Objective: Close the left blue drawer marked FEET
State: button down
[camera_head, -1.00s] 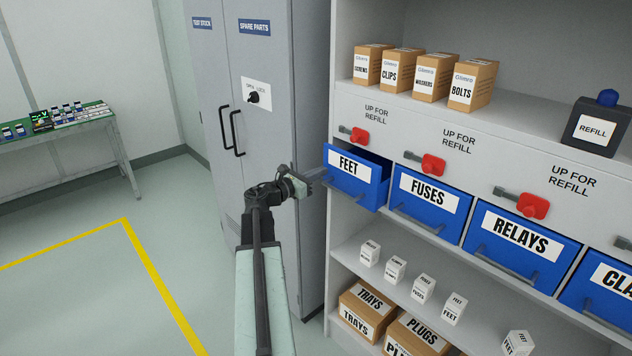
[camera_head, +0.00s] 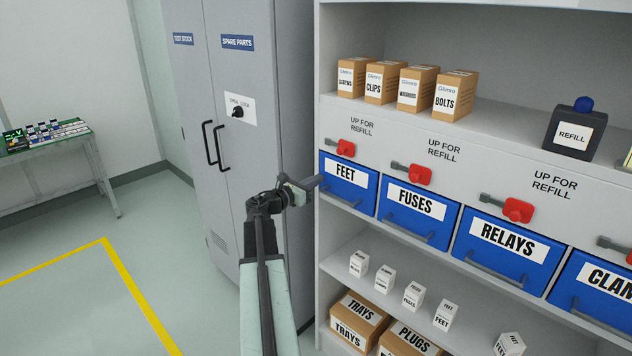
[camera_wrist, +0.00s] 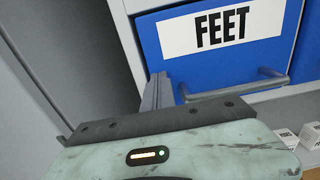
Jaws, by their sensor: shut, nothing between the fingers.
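The blue drawer marked FEET (camera_head: 349,184) is the leftmost in the shelf's drawer row. Its front now looks level with the shelf face and with the FUSES drawer beside it. In the wrist view the FEET drawer front (camera_wrist: 270,58) fills the upper right, with its grey bar handle (camera_wrist: 238,88) below the label. My gripper (camera_head: 316,182) is shut and empty, at the drawer's left edge. In the wrist view its fingers (camera_wrist: 156,88) point at the lower left of the drawer front; I cannot tell whether they touch it.
The FUSES drawer (camera_head: 416,212) and RELAYS drawer (camera_head: 508,247) are to the right, with red latches above. A grey cabinet (camera_head: 232,120) stands close to the left of my gripper. Small white boxes (camera_head: 412,295) are on the shelf below. Floor at the left is open.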

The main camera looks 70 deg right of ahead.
jog(key=v, duration=1.3)
jog(key=shift+a, duration=0.4)
